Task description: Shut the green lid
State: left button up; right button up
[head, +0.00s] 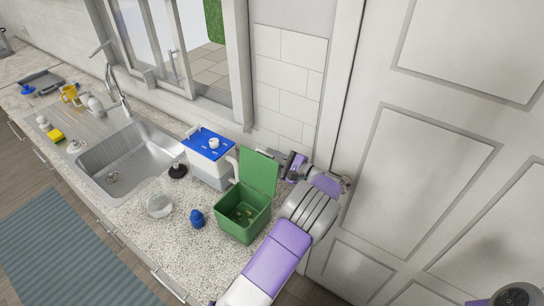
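A green box (242,212) stands on the counter with a few small yellowish pieces inside. Its green lid (260,173) is open and stands roughly upright at the back edge of the box. My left arm reaches in from the bottom, and my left gripper (293,166) is just right of the lid, close to the wall. I cannot tell whether it touches the lid, or whether its fingers are open or shut. My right gripper is not clearly in view; only a rounded part of mine shows at the bottom right corner.
A white box with a blue lid (208,146) stands left of the green box. A dark blue object (197,218) and a clear bowl (159,205) are in front of it. A metal sink (130,160) lies further left. The wall and a panelled door (420,160) bound the right side.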

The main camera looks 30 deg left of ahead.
pick_arm(q)
jog(key=shift+a, duration=0.2)
jog(key=shift+c, duration=0.2)
grip_shut()
